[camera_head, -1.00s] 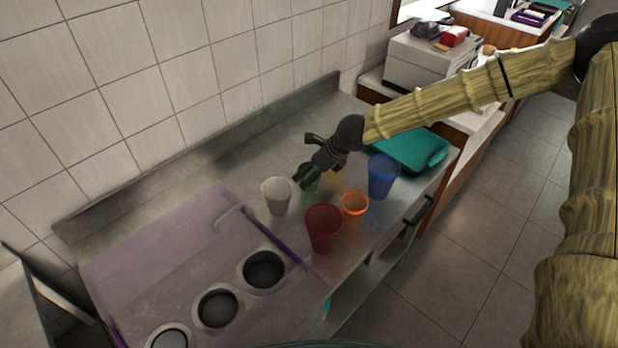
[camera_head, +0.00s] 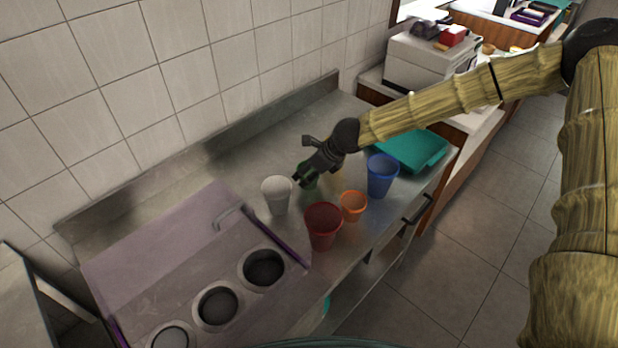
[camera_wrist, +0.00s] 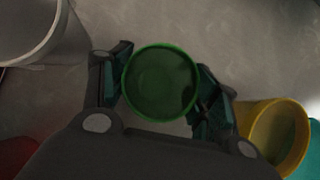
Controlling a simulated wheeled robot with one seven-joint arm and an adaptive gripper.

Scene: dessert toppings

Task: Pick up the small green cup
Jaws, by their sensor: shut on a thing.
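The small green cup (camera_wrist: 160,84) is between the two fingers of my gripper (camera_wrist: 160,92) in the wrist view, with its round opening facing the camera. The fingers touch it on both sides. In the head view the green cup (camera_head: 309,180) is mostly hidden behind my gripper (camera_head: 304,176), which reaches in from the right over the metal counter. I cannot tell whether the cup's base is touching the counter.
Close by stand a white cup (camera_head: 277,196), a red cup (camera_head: 322,228), an orange cup (camera_head: 353,207) and a blue cup (camera_head: 382,177). A yellow cup (camera_wrist: 274,134) is right of my gripper. A teal tray (camera_head: 412,150) lies behind. The counter's back left is clear.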

